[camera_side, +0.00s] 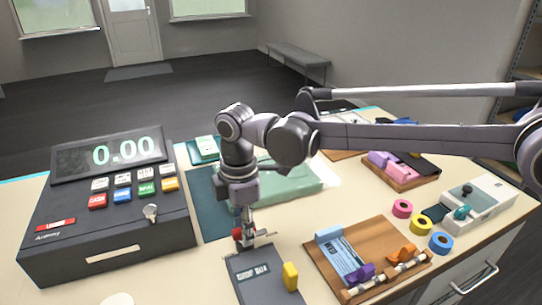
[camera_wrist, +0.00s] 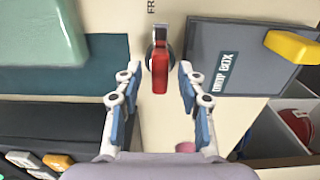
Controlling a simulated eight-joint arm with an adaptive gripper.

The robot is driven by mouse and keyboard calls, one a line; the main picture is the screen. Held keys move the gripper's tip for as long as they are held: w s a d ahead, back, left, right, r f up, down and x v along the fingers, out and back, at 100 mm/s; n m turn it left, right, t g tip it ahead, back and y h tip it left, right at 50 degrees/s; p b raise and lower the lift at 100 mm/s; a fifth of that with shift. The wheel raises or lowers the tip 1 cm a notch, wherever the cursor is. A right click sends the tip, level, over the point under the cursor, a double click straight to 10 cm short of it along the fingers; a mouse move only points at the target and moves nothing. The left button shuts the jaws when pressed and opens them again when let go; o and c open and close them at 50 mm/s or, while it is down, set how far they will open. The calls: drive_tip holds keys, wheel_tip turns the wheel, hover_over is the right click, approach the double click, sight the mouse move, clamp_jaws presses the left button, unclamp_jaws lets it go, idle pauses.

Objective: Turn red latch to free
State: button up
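The red latch (camera_wrist: 160,76) stands out in the middle of the wrist view, a red bar on a dark round base with a grey metal piece at its upper end. It also shows in the side view (camera_side: 237,233), small and partly crowded by my gripper. My gripper (camera_wrist: 157,86) points down over it. Its two blue-padded fingers are spread on either side of the latch, with a visible gap on both sides. In the side view my gripper (camera_side: 246,226) is low, right at the latch. Dark letters "FR" (camera_wrist: 152,6) show above the latch; the rest is cut off.
The grey drop box (camera_side: 258,274) with a yellow handle (camera_side: 290,276) stands close to the latch. A dark cash register (camera_side: 110,215) is at left. A wooden clipboard tray (camera_side: 315,252) and tape rolls (camera_side: 402,208) are at right.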

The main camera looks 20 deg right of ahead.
clamp_jaws()
drive_tip(key=shift+m, duration=0.6)
unclamp_jaws()
drive_tip(key=shift+r, duration=0.15)
wheel_tip(320, 180, up, 12)
idle(0.3)
